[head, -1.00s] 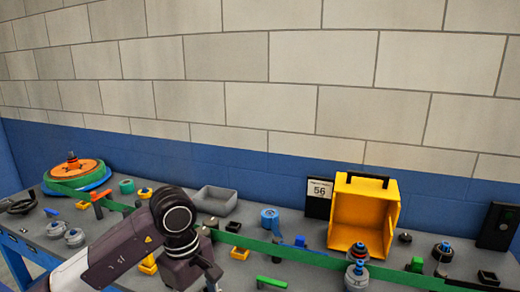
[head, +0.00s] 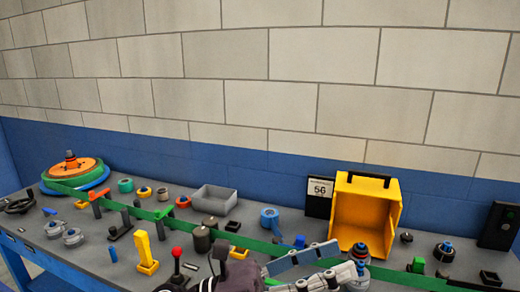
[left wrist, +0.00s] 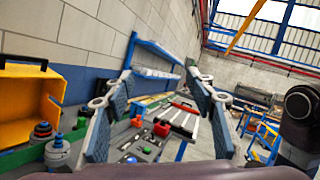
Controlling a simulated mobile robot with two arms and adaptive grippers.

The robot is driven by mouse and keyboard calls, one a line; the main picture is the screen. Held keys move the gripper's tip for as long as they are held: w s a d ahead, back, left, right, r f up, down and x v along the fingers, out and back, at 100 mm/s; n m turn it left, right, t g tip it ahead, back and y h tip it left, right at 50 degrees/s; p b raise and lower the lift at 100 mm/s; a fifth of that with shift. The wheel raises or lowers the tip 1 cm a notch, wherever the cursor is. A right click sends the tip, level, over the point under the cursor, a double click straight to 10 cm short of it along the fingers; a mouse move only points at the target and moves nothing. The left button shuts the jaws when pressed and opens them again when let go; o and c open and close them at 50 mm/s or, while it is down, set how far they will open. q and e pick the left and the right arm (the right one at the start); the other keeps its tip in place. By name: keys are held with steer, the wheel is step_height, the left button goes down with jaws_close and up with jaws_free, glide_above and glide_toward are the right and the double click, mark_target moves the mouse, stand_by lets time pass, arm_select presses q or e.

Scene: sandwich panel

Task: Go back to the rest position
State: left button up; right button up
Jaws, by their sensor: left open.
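My left gripper (head: 338,262) is at the bottom of the head view, right of the middle, pointing right. Its blue-grey finger pads are spread apart, and nothing is between them. It overlaps the green strip in the head view; I cannot tell how far above the table it is. In the left wrist view the two fingers (left wrist: 160,88) stand wide apart with open space between them. My right gripper is not in view.
A grey workbench (head: 95,262) runs below a block wall. A yellow open box (head: 360,215) stands behind the gripper. A green strip (head: 225,235) crosses the bench. A red-knobbed lever (head: 177,262), a yellow post (head: 145,252) and a grey tray (head: 214,199) are further left.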

arm_select(q)
steer(key=w+a+f+n+t+y, duration=0.1)
steer(key=w+a+n+t+y, duration=0.65)
steer(key=n, duration=0.65)
steer(key=w+a+f+n+t+y, duration=0.1)
steer(key=w+a+n+t+y, duration=0.3)
steer(key=a+n+t, duration=0.7)
steer(key=s+a+f+n+g+y, duration=0.1)
steer(key=a+f+n+g+y, duration=0.3)
steer(key=f+n, duration=0.5)
steer(key=s+a+f+n+g+y, duration=0.1)
steer(key=a+f+n+g+y, duration=0.1)
steer(key=a+f+n+y, duration=0.65)
steer(key=s+f+n+g+h, duration=0.2)
steer(key=s+f+g, duration=0.4)
steer(key=s+f, duration=0.6)
steer(key=s+f+n+g+h, duration=0.1)
steer(key=s+f+n+g, duration=0.3)
steer(key=s+f, duration=0.75)
steer(key=s+f+m+g, duration=0.1)
steer(key=s+f, duration=0.1)
steer(key=f, duration=1)
steer(key=s+f+m+g, duration=0.1)
steer(key=s+f+g, duration=0.1)
steer(key=f, duration=1)
steer(key=s+a+f, duration=0.3)
steer(key=s+f, duration=1.3)
steer(key=s, duration=0.1)
steer(key=shift+g, duration=0.35)
